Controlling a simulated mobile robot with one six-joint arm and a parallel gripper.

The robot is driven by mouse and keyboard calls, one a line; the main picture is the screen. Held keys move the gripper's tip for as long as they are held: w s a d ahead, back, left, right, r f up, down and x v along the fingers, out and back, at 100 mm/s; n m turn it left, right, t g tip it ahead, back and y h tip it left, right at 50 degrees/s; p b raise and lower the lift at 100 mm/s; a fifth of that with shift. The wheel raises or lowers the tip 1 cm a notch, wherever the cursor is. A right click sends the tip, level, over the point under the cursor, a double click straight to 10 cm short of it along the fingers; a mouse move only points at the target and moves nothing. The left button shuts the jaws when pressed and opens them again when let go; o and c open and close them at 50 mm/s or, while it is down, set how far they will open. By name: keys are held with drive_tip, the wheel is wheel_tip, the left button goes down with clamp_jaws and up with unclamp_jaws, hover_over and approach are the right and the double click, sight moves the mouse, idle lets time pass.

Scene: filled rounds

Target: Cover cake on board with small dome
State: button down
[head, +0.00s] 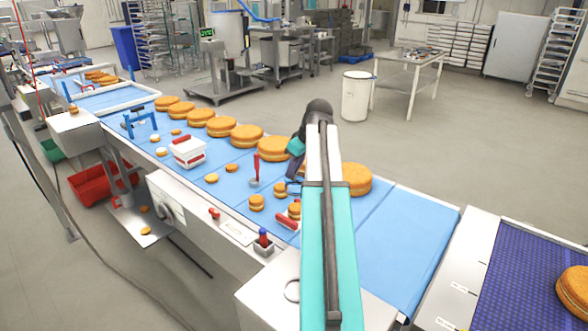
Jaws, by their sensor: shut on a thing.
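My gripper (293,187) is low over the blue belt (385,245), a dark shape mostly hidden behind my teal arm. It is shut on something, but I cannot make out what. Just below it in the picture are small layered cakes, one at the arm's edge (295,211), one above it (280,189) and one to the left (256,202). I cannot make out a dome or a board under any of these cakes.
Large round cakes (246,135) line the belt's far side. A red-handled tool (256,168), a red-handled piece (287,222) and a white box with red parts (187,151) are on the belt. The belt's right part is clear.

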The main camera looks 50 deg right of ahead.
sight(295, 180)
drive_tip(key=shift+f+b, duration=3)
drive_tip(key=shift+f, duration=3.05)
drive_tip(key=shift+f, duration=0.3)
drive_tip(key=c, duration=1.2)
unclamp_jaws()
drive_tip(key=shift+r, duration=0.1)
drive_tip(key=shift+r+p, duration=1.95)
drive_tip(key=shift+r, duration=1.5)
drive_tip(key=shift+s, duration=0.15)
